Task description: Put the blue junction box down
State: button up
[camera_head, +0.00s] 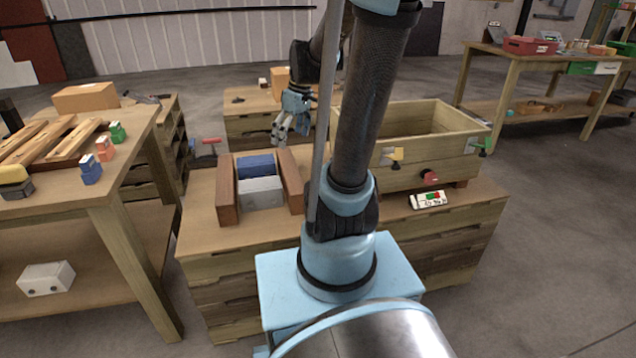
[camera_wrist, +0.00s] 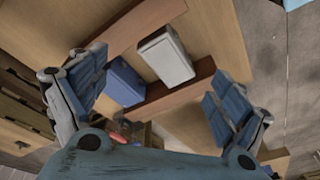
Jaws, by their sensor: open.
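The blue junction box (camera_head: 255,166) sits on the bench between two brown wooden rails, beside a grey-white box (camera_head: 260,192). In the wrist view the blue box (camera_wrist: 124,84) also lies next to the pale box (camera_wrist: 166,57), between the rails. My gripper (camera_head: 289,130) is open and empty, raised behind and right of the blue box in the head view and apart from it. In the wrist view its fingers (camera_wrist: 158,100) are spread wide, with the blue box nearer the left finger.
The rails (camera_head: 228,196) flank the boxes. A left table (camera_head: 60,205) holds small coloured blocks. A low table with a cardboard box stands behind.

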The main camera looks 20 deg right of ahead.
jog(key=s+d+f+m+h, duration=0.1)
jog(key=s+d+f+m, duration=0.1)
jog(key=s, duration=0.7)
jog(key=s+d+f+m+t+h, duration=0.1)
jog(key=s+d+f+m, duration=0.1)
jog(key=s+f+m, duration=0.2)
jog(key=s+m, duration=0.2)
jog(key=s, duration=0.2)
jog(key=shift+s+d+f+m, duration=0.2)
jog(key=shift+s+f+m, duration=0.05)
jog(key=shift+s+m, duration=0.1)
jog(key=shift+w+f, duration=0.2)
jog(key=shift+w, duration=0.25)
